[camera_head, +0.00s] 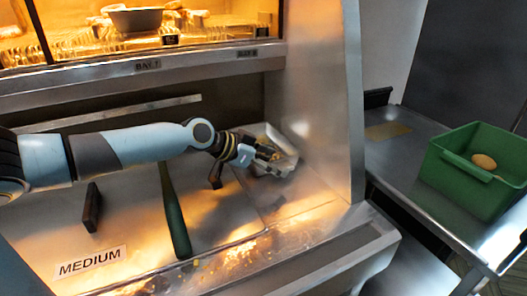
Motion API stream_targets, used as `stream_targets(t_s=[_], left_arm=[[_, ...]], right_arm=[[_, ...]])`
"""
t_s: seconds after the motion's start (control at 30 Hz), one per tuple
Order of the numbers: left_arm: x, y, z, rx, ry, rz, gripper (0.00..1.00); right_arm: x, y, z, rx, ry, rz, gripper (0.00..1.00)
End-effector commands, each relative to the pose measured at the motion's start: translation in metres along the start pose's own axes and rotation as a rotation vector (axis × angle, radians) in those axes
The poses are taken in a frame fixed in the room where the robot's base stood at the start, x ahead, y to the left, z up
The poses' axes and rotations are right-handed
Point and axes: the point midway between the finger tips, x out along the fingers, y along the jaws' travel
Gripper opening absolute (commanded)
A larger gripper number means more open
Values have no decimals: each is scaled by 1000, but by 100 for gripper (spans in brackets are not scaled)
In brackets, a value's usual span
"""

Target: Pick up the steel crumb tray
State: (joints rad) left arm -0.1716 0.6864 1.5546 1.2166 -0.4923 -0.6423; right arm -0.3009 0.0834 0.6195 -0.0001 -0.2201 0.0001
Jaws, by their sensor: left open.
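A steel tray (287,152), which looks like the crumb tray, sits at the back right of the metal work surface, by the side panel. It looks tilted and holds some yellowish bits. My left gripper (272,160) is open at the tray's left front side, with its fingers overlapping the tray in the picture. I cannot tell whether they touch it. The gripper hides part of the tray. My right gripper is not in view.
A dark green handle (174,215) and a dark brown handle (92,207) stick up left of the tray. A label reading MEDIUM (90,262) lies at the front left. A green crate (457,180) holding a potato-like item (484,161) stands on the right counter.

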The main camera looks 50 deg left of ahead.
Motion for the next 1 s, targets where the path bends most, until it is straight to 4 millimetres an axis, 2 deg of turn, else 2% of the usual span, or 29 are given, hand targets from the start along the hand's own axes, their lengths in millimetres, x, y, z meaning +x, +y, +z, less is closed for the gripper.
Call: stream_targets(t_s=[0.13,0.4,0.9,1.0], left_arm=[[19,0,-1,-2,3,-1,66],[22,0,0,1,0,0,66],[22,0,0,1,0,0,0],[22,0,0,0,0,0,0]], right_arm=[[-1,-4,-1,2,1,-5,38],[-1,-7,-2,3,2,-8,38],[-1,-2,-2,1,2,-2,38],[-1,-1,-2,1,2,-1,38]])
